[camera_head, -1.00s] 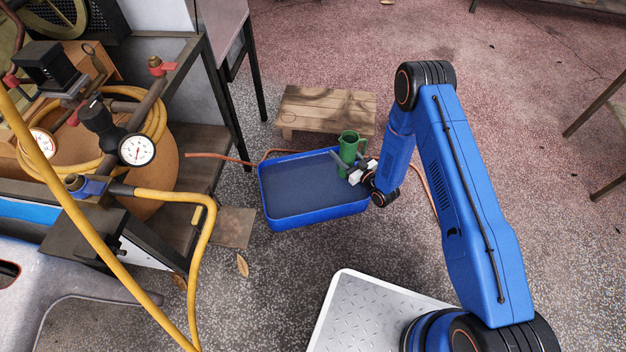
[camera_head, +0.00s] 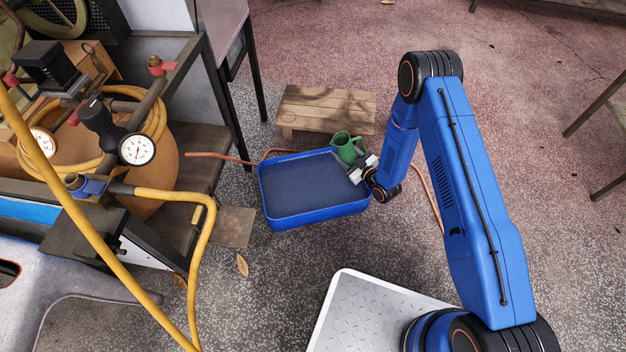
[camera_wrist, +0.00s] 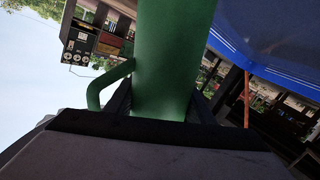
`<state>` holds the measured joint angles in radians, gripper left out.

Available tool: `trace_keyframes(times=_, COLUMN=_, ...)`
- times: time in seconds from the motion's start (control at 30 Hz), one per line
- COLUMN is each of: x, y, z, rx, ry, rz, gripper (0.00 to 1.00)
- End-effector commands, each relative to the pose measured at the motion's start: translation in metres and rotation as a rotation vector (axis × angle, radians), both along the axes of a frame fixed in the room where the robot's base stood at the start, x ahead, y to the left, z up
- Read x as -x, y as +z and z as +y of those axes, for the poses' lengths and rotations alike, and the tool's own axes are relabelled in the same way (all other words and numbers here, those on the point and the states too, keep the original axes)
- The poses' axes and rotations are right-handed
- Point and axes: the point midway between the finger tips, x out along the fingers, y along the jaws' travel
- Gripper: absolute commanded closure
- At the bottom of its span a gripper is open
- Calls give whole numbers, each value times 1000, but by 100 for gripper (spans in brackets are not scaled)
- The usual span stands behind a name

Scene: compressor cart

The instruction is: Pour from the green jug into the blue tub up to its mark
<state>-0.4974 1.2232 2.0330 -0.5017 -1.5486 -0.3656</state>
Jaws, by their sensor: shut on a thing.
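The green jug (camera_head: 344,147) is in my gripper (camera_head: 358,163), at the back right corner of the blue tub. It is tilted in the head view, with its open mouth showing. The blue tub (camera_head: 318,216) stands on the floor; its inside looks dark, and I cannot make out a mark or the liquid level. In the wrist view the jug's green body (camera_wrist: 170,60) fills the middle between my two dark fingers (camera_wrist: 160,105), with its handle on the left. The blue tub's side (camera_wrist: 275,45) shows at the upper right there. I cannot see a stream.
A low wooden stool (camera_head: 325,104) stands just behind the tub. An orange hose (camera_head: 222,157) runs along the floor behind and beside the tub. The compressor cart with gauges (camera_head: 136,149) and a yellow hose (camera_head: 208,225) is at the left.

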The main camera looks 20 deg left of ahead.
Motion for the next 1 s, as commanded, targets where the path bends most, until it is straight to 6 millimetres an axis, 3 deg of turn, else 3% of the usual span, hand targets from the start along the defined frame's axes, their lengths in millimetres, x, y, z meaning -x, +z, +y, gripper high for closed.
trace_keyframes(times=1.0, x=0, y=-2, z=1, rx=88, ry=0, rz=-66, gripper=100)
